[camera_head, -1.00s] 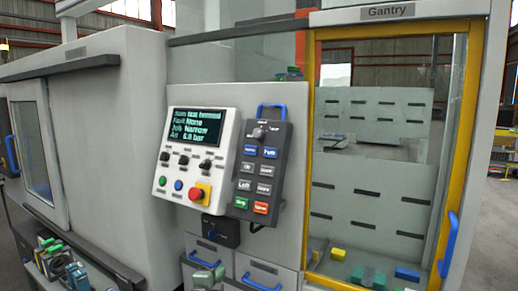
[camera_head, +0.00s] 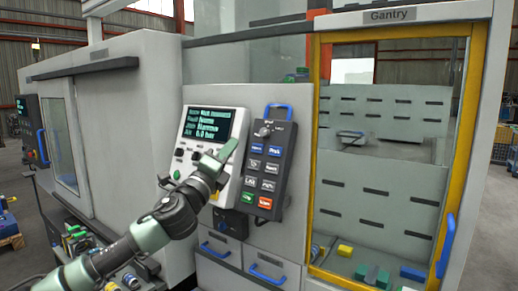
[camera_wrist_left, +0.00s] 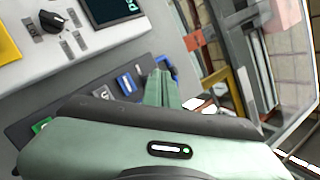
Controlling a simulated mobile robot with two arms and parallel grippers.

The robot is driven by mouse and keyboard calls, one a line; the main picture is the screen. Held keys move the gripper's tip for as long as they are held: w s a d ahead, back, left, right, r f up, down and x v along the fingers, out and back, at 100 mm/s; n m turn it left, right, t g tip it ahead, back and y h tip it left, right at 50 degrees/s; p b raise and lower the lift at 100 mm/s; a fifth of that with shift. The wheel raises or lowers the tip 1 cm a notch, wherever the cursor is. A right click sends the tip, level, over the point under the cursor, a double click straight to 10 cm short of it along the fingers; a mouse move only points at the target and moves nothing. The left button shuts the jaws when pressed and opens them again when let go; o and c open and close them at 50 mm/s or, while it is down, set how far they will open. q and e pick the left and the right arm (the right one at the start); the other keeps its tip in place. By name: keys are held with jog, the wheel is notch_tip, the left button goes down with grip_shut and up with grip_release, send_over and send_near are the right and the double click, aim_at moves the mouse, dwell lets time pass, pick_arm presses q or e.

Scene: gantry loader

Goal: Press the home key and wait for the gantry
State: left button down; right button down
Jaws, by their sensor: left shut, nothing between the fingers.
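The dark key pendant (camera_head: 283,165) with a blue handle hangs on the machine front. Its top row has two blue keys; the left one (camera_head: 257,149) seems to be the home key, though its label is blurred. My left gripper (camera_head: 229,149) is shut and empty, in front of the control panel (camera_head: 187,155), just left of the pendant's top keys. Contact with a key does not show. In the left wrist view the closed fingers (camera_wrist_left: 162,88) overlap the pendant beside a blue key (camera_wrist_left: 126,82). The panel's screen (camera_head: 209,122) shows lines of text, mostly unreadable.
A yellow-framed glass door (camera_head: 311,150) under the Gantry sign (camera_head: 390,15) stands to the right. Green, yellow and blue blocks lie low behind it. Two drawers (camera_head: 268,268) with blue handles are below the pendant. A bench with parts is at lower left.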

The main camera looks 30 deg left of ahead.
aim_at(257, 148)
pick_arm(q)
jog(key=shift+s+r+m, duration=0.15)
jog(key=shift+r+m, duration=0.15)
jog(key=shift+r, duration=0.2)
jog(key=shift+a+f, duration=0.1)
jog(key=shift+a, duration=0.05)
jog(key=w+f, duration=0.3)
jog(key=w, duration=0.5)
jog(key=shift+w+d, duration=0.2)
jog(key=shift+d, duration=0.2)
dwell(0.8)
dwell(0.8)
jog(key=shift+w+f+b, duration=0.1)
jog(key=shift+w+b, duration=0.2)
jog(key=shift+w, duration=0.1)
